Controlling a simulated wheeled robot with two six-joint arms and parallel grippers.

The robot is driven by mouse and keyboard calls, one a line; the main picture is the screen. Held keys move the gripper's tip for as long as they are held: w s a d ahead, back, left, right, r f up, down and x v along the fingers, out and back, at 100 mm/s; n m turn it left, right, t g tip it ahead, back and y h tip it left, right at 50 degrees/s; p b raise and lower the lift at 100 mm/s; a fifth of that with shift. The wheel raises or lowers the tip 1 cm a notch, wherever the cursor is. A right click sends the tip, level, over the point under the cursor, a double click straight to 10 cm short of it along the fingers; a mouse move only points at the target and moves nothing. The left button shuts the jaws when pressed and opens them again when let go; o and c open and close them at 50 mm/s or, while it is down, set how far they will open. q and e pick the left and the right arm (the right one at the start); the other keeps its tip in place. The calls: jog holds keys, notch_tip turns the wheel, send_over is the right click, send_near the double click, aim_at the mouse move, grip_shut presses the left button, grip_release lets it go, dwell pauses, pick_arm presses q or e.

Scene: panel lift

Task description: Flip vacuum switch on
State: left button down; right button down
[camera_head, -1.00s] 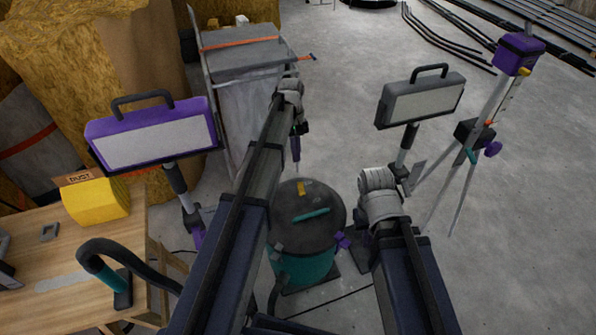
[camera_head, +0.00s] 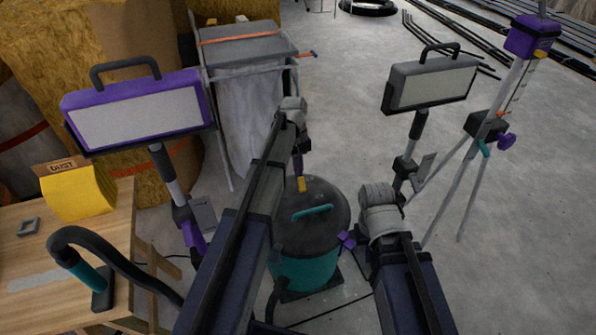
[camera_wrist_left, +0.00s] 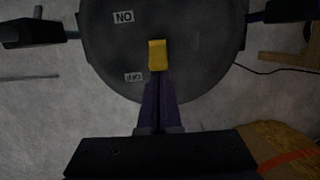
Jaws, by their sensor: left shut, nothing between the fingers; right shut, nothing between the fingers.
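The vacuum (camera_head: 308,262) is a teal drum with a dark round lid, standing on the floor ahead. Its yellow switch (camera_head: 302,184) is on the lid, behind a teal handle (camera_head: 312,212). In the left wrist view the switch (camera_wrist_left: 157,54) lies right at the purple fingertips, with a white label (camera_wrist_left: 123,17) beyond it and another nearer. My left gripper (camera_head: 300,172) is shut and empty, pointing down at the switch; I cannot tell whether it touches. My right gripper (camera_head: 364,262) is mostly hidden by its own wrist, low beside the drum, with nothing visibly held.
A purple lamp (camera_head: 140,110) stands at the left and a dark lamp (camera_head: 430,84) at the right. A wooden table (camera_head: 70,265) is at the left with a yellow box (camera_head: 78,190) and a hose nozzle (camera_head: 104,288). A tripod (camera_head: 476,160) stands far right. Open floor lies behind.

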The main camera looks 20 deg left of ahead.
aim_at(301, 179)
pick_arm(q)
jog(key=shift+s+d+r+t+y+p, duration=0.15)
jog(key=shift+s+t+y+p, duration=0.25)
jog(key=shift+t, duration=0.2)
dwell(0.4)
jog(key=shift+s+d+r, duration=0.1)
jog(key=shift+s+d, duration=0.05)
jog(key=shift+s+d+r+t+y, duration=0.1)
jog(key=shift+s+d+t+y, duration=0.05)
jog(key=shift+s+t+y, duration=0.3)
jog(key=shift+s+d+r+t+y, duration=0.1)
jog(key=shift+t+y, duration=0.15)
jog(key=shift+t, duration=0.3)
jog(key=shift+s+d+t+y, duration=0.3)
jog(key=shift+t+y, duration=0.2)
jog(key=shift+t, duration=0.3)
jog(key=t+b, duration=0.1)
jog(key=s+t+y+b, duration=0.1)
jog(key=shift+d+y+b, duration=0.3)
jog(key=shift+b, duration=0.05)
jog(key=shift+w+r, duration=0.2)
jog(key=shift+r, duration=0.05)
